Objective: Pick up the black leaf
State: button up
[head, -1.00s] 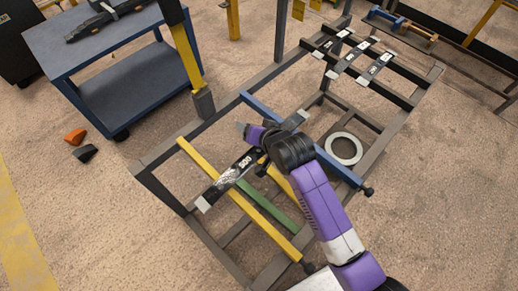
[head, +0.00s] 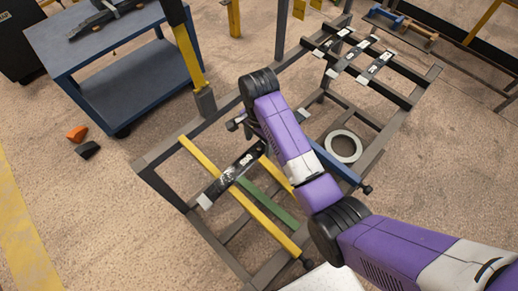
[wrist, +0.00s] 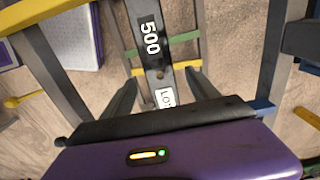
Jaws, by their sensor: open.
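A long black leaf (head: 228,180) with a white "500" mark and a pale end lies across yellow bars of the rack in the head view. In the wrist view the leaf (wrist: 148,32) runs down from the top, with a second white label near my gripper. My gripper (wrist: 160,93) is open, its dark fingers on either side of the leaf's near end. I cannot tell how high it is above the leaf. In the head view my arm hides most of the gripper and the leaf's far end.
More dark leaves (head: 376,66) lie on the rack's far bars. A grey ring (head: 343,147) sits within the rack's lower frame. A blue cart (head: 105,50) stands at the upper left. Orange (head: 77,133) and black (head: 87,150) blocks lie on the floor.

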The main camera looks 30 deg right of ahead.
aim_at(259, 148)
jog(key=shift+f+p, duration=0.3)
jog(key=shift+f, duration=1.95)
jog(key=c, duration=1.4)
jog(key=shift+w+r, duration=0.1)
jog(key=shift+r, duration=0.05)
grip_shut()
jog(key=shift+r, duration=0.1)
